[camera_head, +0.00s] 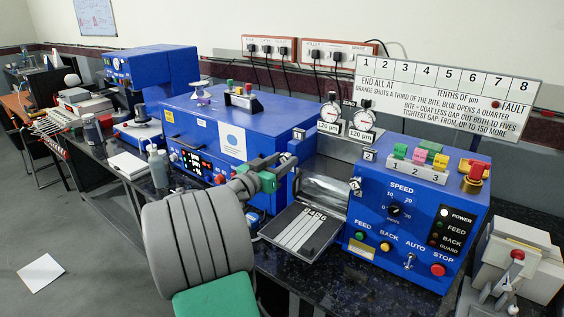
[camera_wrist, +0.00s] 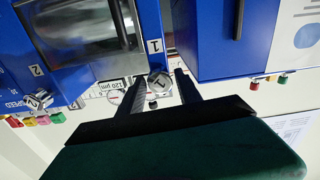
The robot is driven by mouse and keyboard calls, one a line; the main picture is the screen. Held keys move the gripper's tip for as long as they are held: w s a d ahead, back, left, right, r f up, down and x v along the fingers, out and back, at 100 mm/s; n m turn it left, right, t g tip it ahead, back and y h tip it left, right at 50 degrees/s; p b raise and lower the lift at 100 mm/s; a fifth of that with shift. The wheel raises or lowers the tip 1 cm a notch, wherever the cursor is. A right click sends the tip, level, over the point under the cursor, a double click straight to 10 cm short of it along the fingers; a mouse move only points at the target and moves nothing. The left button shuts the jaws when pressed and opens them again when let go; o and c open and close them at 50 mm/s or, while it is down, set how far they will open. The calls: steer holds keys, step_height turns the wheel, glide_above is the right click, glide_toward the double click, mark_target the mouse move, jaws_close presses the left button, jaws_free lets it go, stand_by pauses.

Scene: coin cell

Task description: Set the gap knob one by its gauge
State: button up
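Gap knob one, a round grey knob marked 1 (camera_wrist: 160,83), shows in the wrist view below a plate marked 1. My gripper (camera_wrist: 163,88) points at it, with one dark finger on each side. Narrow gaps show between knob and fingers, so the gripper looks open; whether the tips reach around it I cannot tell. In the head view my gripper (camera_head: 286,165) is at the roller machine's left side and hides knob one. The left dial gauge (camera_head: 330,113) is above, over a 120 µm label (camera_head: 328,127); its needle is too small to read. In the wrist view the label (camera_wrist: 107,89) is partly hidden.
The right dial gauge (camera_head: 363,121) and knob two (camera_head: 355,186) belong to the same blue machine. A sign (camera_head: 450,88) about gap bites stands behind. A large blue machine (camera_head: 235,125) is close on the left. A ruled plate (camera_head: 305,229) lies in front of the rollers.

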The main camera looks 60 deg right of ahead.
jaws_close()
steer(key=shift+f+b, duration=0.15)
steer(key=shift+b, duration=0.45)
steer(key=m+b, duration=0.7)
steer(key=b, duration=0.9)
steer(key=shift+m+b, duration=0.4)
steer(key=shift+o, duration=2)
jaws_free()
